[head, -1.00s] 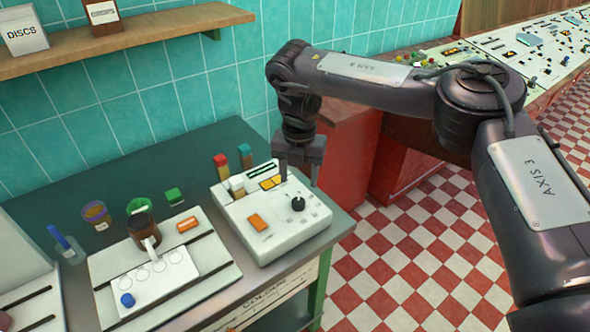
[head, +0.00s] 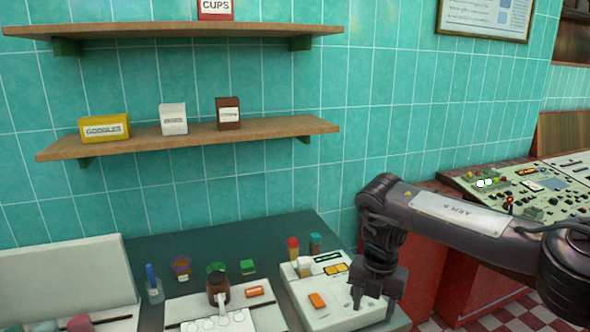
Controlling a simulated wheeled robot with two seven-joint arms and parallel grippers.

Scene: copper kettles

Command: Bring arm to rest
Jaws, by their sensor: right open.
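My right arm comes in from the right in the head view. Its gripper (head: 372,302) points down over the right part of the white console (head: 318,308) on the dark bench. The gripper is open, and nothing shows between its fingers. It hides part of the console's right side. My left gripper is not in view.
A brown jar (head: 219,287) stands on a white plate left of the console, with small coloured cups behind it. Two wall shelves hold boxes, including a yellow goggles box (head: 104,129). A control desk (head: 530,190) stands at the far right.

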